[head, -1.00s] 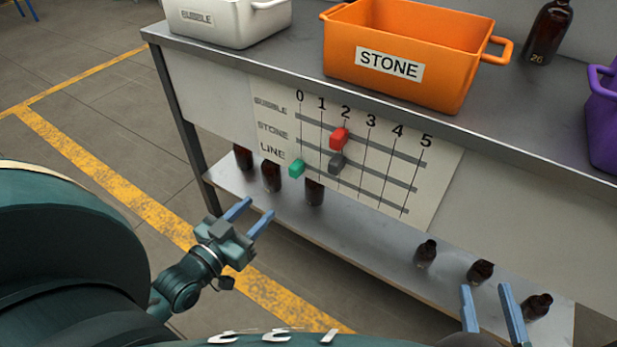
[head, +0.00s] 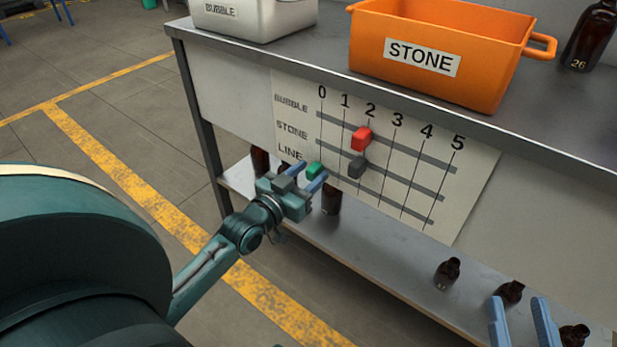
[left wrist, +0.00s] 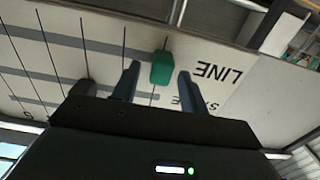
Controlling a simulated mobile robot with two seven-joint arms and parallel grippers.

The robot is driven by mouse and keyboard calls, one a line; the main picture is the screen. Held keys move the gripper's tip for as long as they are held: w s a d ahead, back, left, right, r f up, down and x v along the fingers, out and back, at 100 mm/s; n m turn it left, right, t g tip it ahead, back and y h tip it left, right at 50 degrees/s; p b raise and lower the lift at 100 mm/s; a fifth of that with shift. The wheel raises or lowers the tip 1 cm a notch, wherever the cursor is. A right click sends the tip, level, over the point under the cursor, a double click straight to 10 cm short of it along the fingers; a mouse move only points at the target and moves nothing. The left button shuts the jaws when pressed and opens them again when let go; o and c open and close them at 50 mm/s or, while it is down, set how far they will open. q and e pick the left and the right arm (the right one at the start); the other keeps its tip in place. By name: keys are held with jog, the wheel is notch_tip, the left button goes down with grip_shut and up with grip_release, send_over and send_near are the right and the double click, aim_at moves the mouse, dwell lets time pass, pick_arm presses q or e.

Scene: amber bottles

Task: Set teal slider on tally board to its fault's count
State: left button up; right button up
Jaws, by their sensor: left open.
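The tally board (head: 470,190) hangs on the bench front, with rows BUBBLE, STONE and LINE and columns 0 to 5. The teal slider (head: 315,170) is on the LINE row at 0; it also shows in the left wrist view (left wrist: 162,68). The red slider (head: 361,138) and the dark grey slider (head: 357,167) are near 2 on the upper rows. My left gripper (head: 307,177) is open, its blue fingers on either side of the teal slider. I cannot tell whether they touch it. My right gripper (head: 520,320) shows at the lower right, its fingers apart.
The orange STONE crate (head: 500,75) and the white BUBBLE crate (head: 270,22) stand on the bench top. A bottle marked 26 (head: 590,40) stands at the right. Several amber bottles, one here (head: 447,273), stand on the lower shelf.

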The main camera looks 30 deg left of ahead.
pick_arm(q)
jog(key=shift+w, duration=0.15)
jog(key=shift+c, duration=0.2)
grip_shut()
dwell(0.3)
jog(key=shift+d, duration=0.15)
